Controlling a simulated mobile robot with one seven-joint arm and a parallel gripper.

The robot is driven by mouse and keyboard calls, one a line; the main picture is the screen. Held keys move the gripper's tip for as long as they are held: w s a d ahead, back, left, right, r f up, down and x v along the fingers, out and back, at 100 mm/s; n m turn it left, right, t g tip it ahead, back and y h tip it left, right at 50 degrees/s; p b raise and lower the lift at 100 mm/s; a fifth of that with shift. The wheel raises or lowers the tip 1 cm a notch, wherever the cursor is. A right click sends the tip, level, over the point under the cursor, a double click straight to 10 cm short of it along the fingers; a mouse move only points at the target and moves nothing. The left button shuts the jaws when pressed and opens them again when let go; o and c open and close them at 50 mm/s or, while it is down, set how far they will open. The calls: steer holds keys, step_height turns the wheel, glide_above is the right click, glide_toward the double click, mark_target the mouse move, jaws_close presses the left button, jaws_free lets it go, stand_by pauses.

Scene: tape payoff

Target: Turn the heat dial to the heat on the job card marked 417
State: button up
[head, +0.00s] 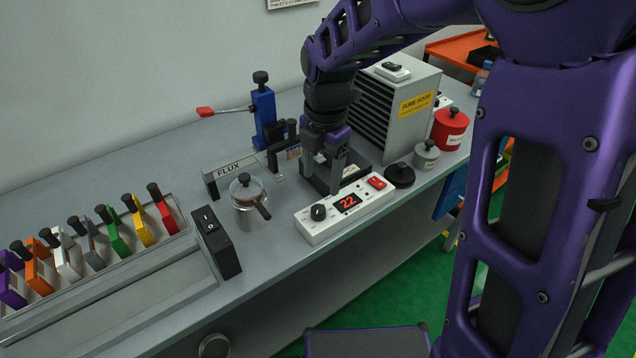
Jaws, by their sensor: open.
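A white control box (352,216) sits near the front edge of the bench. It has a black round dial (318,212) at its left end, a display (347,203) reading 22 in red, and a red switch (377,183) at its right end. My gripper (324,180) points down just behind the box, above and to the right of the dial, and looks apart from it. It is open, with nothing seen between its fingers. I cannot make out a job card marked 417. A pale sheet (290,3) on the wall is cut off and unreadable.
A lidded metal pot (250,203) and a FLUX holder (232,168) stand left of the box. A blue clamp stand (264,118), a fume hood (402,105) and a black cone-shaped item (400,175) are close by. A rack (105,265) holds several coloured handled pieces.

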mark_target(319, 208)
steer(key=f, duration=0.4)
steer(key=f+b, duration=0.1)
steer(key=f, duration=0.4)
steer(key=shift+w+a+f, duration=0.1)
steer(key=shift+w+a, duration=0.05)
steer(key=shift+w, duration=0.05)
jaws_close()
